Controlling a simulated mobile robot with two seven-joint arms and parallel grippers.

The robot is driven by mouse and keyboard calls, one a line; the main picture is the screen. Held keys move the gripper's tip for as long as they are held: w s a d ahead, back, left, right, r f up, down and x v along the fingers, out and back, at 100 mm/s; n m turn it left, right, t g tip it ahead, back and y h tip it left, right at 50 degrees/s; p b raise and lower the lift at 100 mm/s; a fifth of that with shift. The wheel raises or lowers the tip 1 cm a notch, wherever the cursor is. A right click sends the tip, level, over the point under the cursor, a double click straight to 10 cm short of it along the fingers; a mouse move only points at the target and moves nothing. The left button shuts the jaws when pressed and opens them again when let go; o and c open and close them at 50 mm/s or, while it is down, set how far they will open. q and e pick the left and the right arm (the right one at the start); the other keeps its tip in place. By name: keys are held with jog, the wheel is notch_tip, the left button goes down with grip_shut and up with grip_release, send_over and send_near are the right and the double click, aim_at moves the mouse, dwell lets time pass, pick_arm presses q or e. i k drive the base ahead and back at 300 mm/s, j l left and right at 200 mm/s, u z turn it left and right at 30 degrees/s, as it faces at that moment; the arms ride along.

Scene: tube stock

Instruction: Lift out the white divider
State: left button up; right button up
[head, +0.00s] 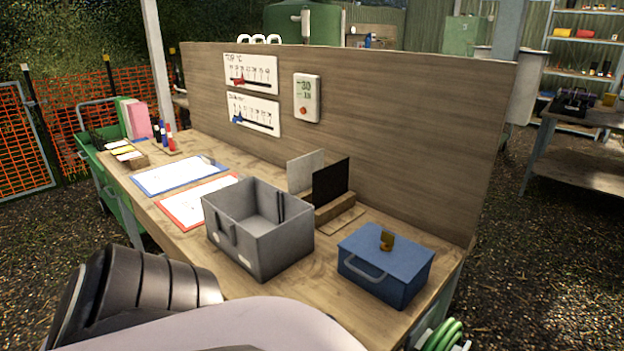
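A white divider (304,164) stands upright at the back of the bench, beside a black divider (331,181). The black one stands in front and hides part of it. A wooden block (342,206) is at the foot of the dividers; I cannot see the white one's lower edge clearly. An open grey box (268,251) with a front handle stands in front of the dividers. Dark upright strips show on its inner wall, and the visible part of its inside looks empty. Neither of my grippers is in view; parts of my arm fill the lower left.
A red clipboard (190,215) and a blue clipboard (170,180) lie to the left. A tall wooden panel (400,130) closes off the bench's back.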

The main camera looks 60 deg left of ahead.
aim_at(299, 170)
jog(key=k+j+z, duration=0.3)
jog(key=k+j, duration=0.15)
jog(key=k, duration=0.15)
jog(key=k+j, duration=0.2)
jog(key=k, duration=0.15)
jog(key=k+j, duration=0.2)
jog(key=k, duration=0.1)
